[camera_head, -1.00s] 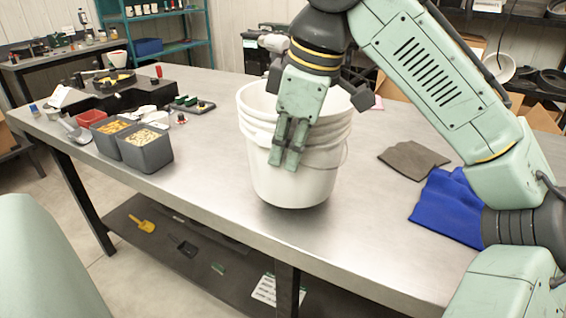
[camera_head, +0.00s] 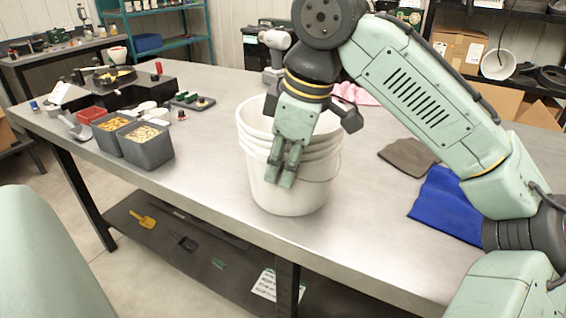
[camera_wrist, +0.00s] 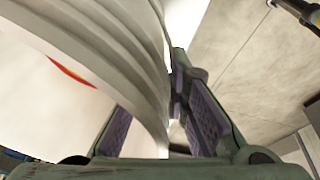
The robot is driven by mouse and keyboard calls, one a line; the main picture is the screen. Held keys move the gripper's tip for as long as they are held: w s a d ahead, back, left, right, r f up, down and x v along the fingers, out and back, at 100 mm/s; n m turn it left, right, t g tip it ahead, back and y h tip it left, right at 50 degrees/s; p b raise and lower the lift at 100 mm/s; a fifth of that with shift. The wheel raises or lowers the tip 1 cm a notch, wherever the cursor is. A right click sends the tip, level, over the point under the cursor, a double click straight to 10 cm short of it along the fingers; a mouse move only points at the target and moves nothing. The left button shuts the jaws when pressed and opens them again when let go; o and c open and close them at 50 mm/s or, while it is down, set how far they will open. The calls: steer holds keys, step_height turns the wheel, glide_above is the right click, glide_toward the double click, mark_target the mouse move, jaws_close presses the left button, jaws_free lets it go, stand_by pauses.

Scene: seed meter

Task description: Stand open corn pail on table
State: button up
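The white pail (camera_head: 315,190) is upright near the front edge of the steel table (camera_head: 215,200), its open mouth facing up. Its base looks at or very close to the tabletop; I cannot tell whether it touches. What lies inside is hidden. My gripper (camera_head: 284,180) points down at the pail's near side, fingers close together. In the wrist view the pail's ridged white wall (camera_wrist: 110,50) reaches between the fingers of my gripper (camera_wrist: 172,110), and they appear closed on it; the exact contact is partly hidden. A red mark shows on the pail.
Two grey bins of kernels (camera_head: 148,157) and a red bin (camera_head: 91,115) stand to the left. A blue cloth (camera_head: 445,205) and a dark cloth (camera_head: 408,157) lie to the right. A drill (camera_head: 275,60) stands behind. The tabletop beside the pail is clear.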

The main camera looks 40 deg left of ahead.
steer(key=shift+o, duration=0.7)
steer(key=shift+r, duration=0.1)
steer(key=shift+r, duration=0.35)
steer(key=v, duration=1.1)
steer(key=shift+r+p, duration=0.2)
steer(key=shift+p, duration=0.25)
steer(key=shift+d, duration=0.1)
